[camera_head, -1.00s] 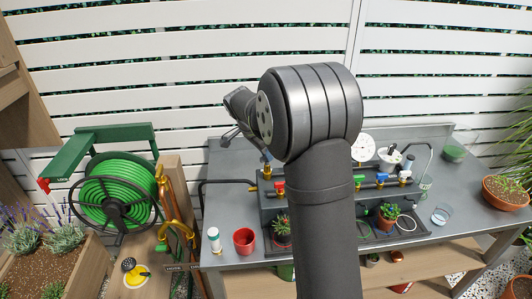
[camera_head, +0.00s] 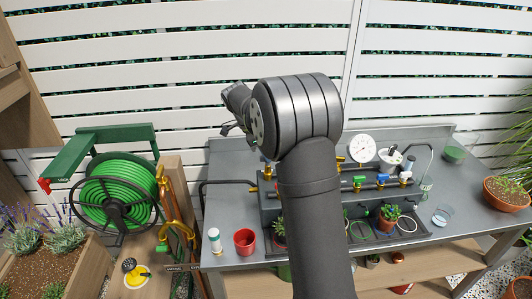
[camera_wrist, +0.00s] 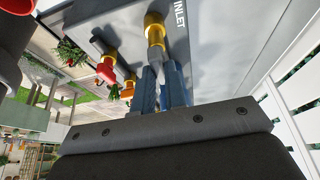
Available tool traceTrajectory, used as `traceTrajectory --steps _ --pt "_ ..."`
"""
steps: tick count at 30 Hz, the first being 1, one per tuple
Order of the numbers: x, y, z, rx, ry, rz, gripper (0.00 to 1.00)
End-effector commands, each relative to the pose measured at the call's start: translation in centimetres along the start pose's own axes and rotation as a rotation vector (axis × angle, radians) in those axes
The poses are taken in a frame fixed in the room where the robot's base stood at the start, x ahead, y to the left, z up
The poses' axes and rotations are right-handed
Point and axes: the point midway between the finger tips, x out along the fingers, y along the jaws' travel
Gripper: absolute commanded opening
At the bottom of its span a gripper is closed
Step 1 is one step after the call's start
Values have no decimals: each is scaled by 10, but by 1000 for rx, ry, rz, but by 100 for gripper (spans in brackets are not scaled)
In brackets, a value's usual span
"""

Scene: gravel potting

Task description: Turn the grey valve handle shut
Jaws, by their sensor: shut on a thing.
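In the wrist view my gripper (camera_wrist: 164,82) is at the brass inlet fitting (camera_wrist: 154,28), beside the word INLET on the dark grey manifold panel (camera_wrist: 207,42). Its two blue-grey fingers are closed in on the grey valve handle, which is mostly hidden between them. How far the handle is turned cannot be told. In the head view my own arm covers the handle and most of the gripper; only the wrist's side shows at the left of the arm.
A red valve handle (camera_wrist: 107,73) lies left of the fingers in the wrist view. The head view shows a green handle (camera_head: 359,180), a blue handle (camera_head: 405,175), a round gauge (camera_head: 362,148), a red pot (camera_head: 244,241) and small potted plants close around the manifold.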

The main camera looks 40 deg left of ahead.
Motion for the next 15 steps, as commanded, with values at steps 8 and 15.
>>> traceTrajectory --steps 8,15 --pt "-1 0 0 2 -1 -1 0" --pt "0 0 0 1 -1 -1 34"
